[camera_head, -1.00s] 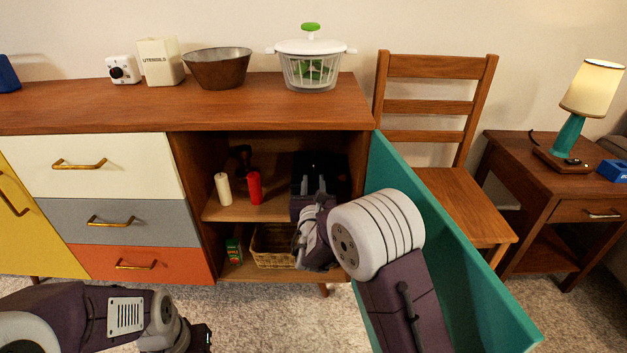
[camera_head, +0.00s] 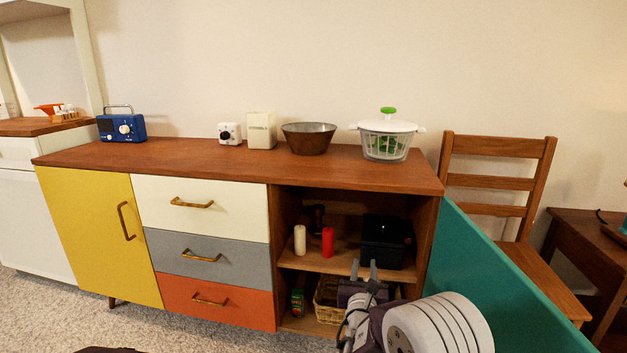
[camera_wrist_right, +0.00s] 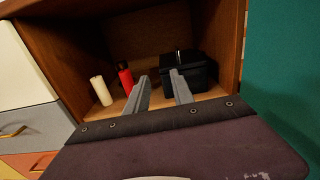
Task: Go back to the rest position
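My right gripper (camera_head: 364,270) is in front of the open compartment of the hutch (camera_head: 350,181), low at the right. Its two fingers are apart with nothing between them. In the right wrist view the open fingers (camera_wrist_right: 160,90) point into the compartment, toward the shelf. My left gripper is not in view; only a dark sliver of my body shows at the bottom edge of the head view.
The teal door (camera_head: 500,275) stands open just right of my right arm. Below are a basket (camera_head: 327,303) and green box (camera_head: 297,302). A chair (camera_head: 500,183) stands right.

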